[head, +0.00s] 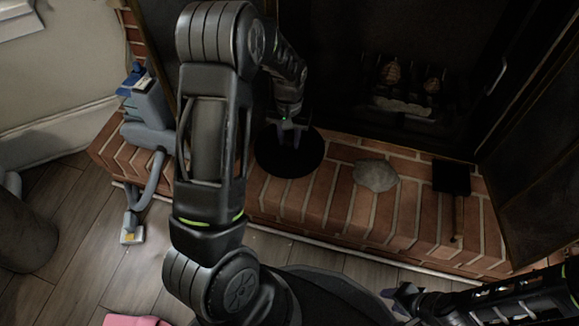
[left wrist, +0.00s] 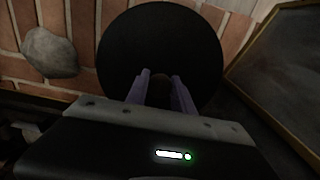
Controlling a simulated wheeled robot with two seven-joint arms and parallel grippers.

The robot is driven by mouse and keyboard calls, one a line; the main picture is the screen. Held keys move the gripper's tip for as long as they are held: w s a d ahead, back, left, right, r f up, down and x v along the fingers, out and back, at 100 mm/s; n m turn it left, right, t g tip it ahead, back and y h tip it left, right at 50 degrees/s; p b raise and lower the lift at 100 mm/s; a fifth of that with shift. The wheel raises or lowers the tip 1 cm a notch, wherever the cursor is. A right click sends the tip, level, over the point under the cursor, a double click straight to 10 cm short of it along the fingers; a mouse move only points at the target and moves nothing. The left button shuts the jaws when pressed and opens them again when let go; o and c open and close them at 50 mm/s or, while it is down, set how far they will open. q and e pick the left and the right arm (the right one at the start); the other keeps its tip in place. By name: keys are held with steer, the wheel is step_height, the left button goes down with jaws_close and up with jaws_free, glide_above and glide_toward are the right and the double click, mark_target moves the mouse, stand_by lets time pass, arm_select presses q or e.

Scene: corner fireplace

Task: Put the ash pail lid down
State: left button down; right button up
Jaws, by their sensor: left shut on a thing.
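The ash pail lid (head: 272,163) is a flat black disc over the left part of the brick hearth. In the left wrist view the lid (left wrist: 160,35) lies flat below the fingers, with bricks around it. My left gripper (head: 290,137) is above its middle, shut on a small brownish knob there. Its fingers also show in the left wrist view (left wrist: 160,85). I cannot tell whether the lid touches the bricks. My right gripper (head: 398,296) is low at the right, empty, its fingers apart.
A grey lump (head: 376,176) lies on the hearth right of the lid. A black shovel (head: 452,178) lies further right. A grey machine with a hose (head: 147,118) stands at the left. The dark firebox (head: 405,90) is behind. Bare brick (head: 315,200) lies between lid and lump.

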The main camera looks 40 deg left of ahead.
mark_target(289, 147)
arm_select(q)
step_height(289, 147, down, 5)
steer(key=shift+r+b, duration=0.15)
steer(key=shift+b, duration=1)
steer(key=shift+f+b, duration=1.1)
steer(key=shift+f, duration=1.5)
steer(key=shift+f, duration=0.2)
steer(key=c, duration=1.1)
jaws_free()
